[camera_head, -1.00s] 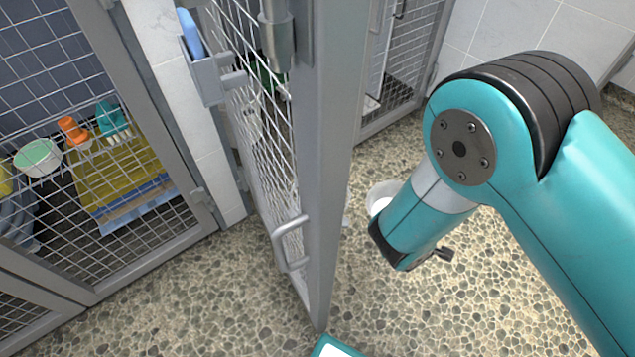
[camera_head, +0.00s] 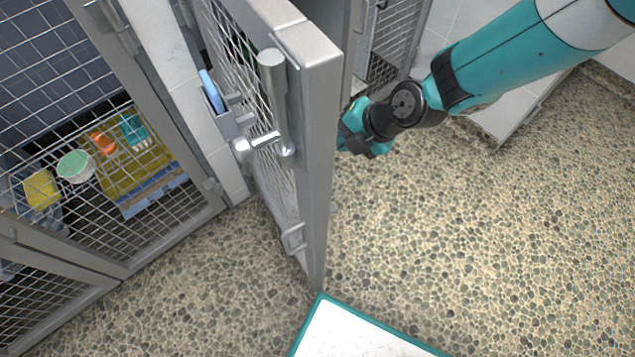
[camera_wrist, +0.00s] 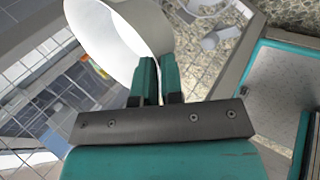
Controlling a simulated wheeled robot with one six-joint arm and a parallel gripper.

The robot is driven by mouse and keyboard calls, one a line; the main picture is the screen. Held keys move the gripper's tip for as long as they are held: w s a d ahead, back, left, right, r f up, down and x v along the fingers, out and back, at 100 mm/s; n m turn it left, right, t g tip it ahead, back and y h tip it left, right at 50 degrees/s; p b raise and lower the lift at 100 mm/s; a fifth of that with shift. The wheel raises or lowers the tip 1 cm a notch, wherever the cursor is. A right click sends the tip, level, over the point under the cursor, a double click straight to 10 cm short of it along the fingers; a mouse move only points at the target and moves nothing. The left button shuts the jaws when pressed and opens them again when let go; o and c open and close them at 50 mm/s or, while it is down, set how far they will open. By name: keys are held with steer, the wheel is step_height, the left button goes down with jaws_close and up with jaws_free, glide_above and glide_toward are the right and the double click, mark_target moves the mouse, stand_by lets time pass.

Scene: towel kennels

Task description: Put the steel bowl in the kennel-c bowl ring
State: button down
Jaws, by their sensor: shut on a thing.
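In the wrist view, my gripper (camera_wrist: 152,85) has its two teal fingers closed on the rim of the pale, shiny steel bowl (camera_wrist: 112,35). The bowl is strongly tilted in this view, and its upper part is cut off by the frame's edge. In the head view, my gripper (camera_head: 357,130) is by the far side of the open mesh door (camera_head: 318,170), which partly hides it. The bowl does not show in the head view. I cannot make out the kennel-c bowl ring for certain; small pale rounded shapes (camera_wrist: 218,38) lie beyond the bowl in the wrist view.
The open door, with its handle and latch, stands between the left kennel and my arm. That kennel holds a yellow tub (camera_head: 42,190), a green-topped bowl (camera_head: 76,166) and folded towels (camera_head: 150,190). A teal-edged white tray (camera_head: 350,335) is at the bottom. The pebbled floor right of it is clear.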

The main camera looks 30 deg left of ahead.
mark_target(337, 188)
step_height(337, 188, down, 20)
steer(key=b, duration=0.5)
steer(key=shift+r, duration=0.15)
steer(key=shift+f, duration=0.2)
steer(key=c, duration=1.2)
jaws_free()
steer(key=shift+r, duration=0.1)
steer(key=shift+c, duration=0.2)
steer(key=shift+r, duration=0.1)
steer(key=p+v, duration=0.3)
steer(key=v, duration=0.9)
